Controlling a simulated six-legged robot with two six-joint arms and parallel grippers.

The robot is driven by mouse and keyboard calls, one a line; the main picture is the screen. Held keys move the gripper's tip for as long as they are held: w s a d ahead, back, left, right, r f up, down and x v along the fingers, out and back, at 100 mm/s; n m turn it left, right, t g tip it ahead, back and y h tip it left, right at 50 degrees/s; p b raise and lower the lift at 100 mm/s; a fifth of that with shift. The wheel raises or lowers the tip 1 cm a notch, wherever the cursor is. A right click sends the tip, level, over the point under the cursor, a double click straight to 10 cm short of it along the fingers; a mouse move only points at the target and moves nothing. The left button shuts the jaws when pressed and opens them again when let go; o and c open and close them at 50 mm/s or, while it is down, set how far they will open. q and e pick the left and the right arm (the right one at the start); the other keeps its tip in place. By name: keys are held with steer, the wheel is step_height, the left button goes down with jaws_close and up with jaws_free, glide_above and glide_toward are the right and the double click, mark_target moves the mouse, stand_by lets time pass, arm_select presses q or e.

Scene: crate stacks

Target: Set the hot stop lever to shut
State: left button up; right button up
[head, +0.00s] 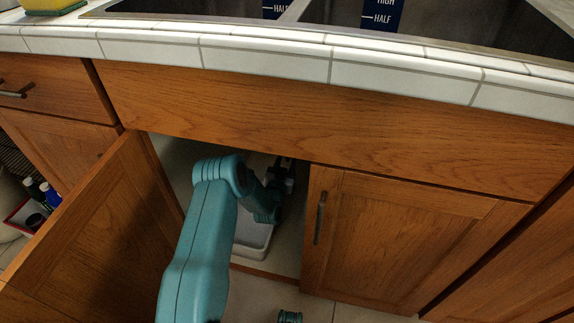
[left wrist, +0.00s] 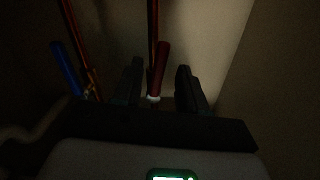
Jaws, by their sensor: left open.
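The hot stop lever (left wrist: 160,70), a dark red handle, shows in the left wrist view, running nearly upright in the picture with a pale tip at its lower end. A reddish pipe runs above it, roughly in line. My left gripper (left wrist: 162,84) is open; the lever appears between its two dark fingers, and I cannot tell whether either finger touches it. In the head view my left gripper (head: 282,176) is inside the open cabinet under the sink, mostly in shadow. The lever cannot be made out there.
A blue lever (left wrist: 66,68) on another pipe is to the left in the wrist view. The left cabinet door (head: 100,225) stands open; the right door (head: 400,235) is shut. A pale tray (head: 253,240) lies on the cabinet floor. The counter edge (head: 270,60) overhangs above.

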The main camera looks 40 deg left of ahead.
arm_select(q)
steer(key=shift+w+a, duration=0.3)
steer(key=shift+w, duration=0.3)
jaws_close()
steer(key=shift+a, duration=0.1)
